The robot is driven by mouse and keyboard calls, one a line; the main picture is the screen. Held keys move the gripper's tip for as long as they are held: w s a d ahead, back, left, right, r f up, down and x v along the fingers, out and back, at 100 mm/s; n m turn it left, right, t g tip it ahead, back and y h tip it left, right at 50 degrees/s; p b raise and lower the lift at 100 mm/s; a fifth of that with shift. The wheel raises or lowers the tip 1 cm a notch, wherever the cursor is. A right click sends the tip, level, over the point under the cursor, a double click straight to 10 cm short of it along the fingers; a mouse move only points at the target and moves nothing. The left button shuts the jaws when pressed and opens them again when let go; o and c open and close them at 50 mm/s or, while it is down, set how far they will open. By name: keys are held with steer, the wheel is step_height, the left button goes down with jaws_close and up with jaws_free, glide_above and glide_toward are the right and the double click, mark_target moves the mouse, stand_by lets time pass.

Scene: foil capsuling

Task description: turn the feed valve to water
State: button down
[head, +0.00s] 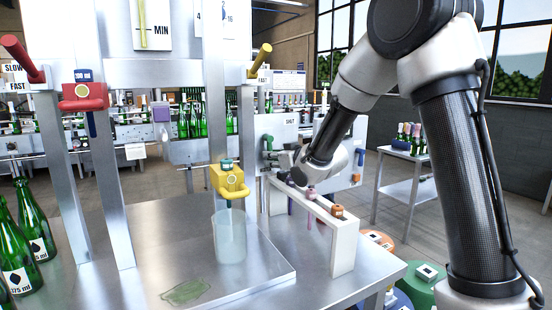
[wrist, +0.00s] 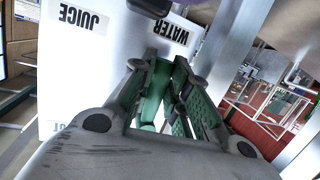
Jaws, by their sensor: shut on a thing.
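My gripper (head: 270,150) reaches across to the grey feed panel (head: 290,128) behind the work table. In the wrist view its two green-padded fingers (wrist: 167,62) are drawn together at the panel. They are shut on the feed valve's handle, which the fingers mostly hide. The white panel face carries a JUICE label (wrist: 80,20) at the left and a WATER label (wrist: 169,33) just above the fingertips, both upside down in this view. The fingertips lie close to the WATER label. The handle's exact angle cannot be made out.
A white rack (head: 343,244) with several coloured-top tools stands below my forearm. A clear beaker (head: 230,240) stands under a yellow dispenser (head: 229,181) on the steel table. Green bottles (head: 34,225) stand at left. A metal post (wrist: 233,45) rises right of the panel.

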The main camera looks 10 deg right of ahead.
steer(key=shift+a+m, duration=0.2)
steer(key=shift+m, duration=0.1)
stand_by(0.4)
steer(key=c, duration=1.4)
jaws_free()
steer(key=shift+o, duration=0.2)
step_height(320, 180, up, 10)
steer(key=shift+s, duration=0.1)
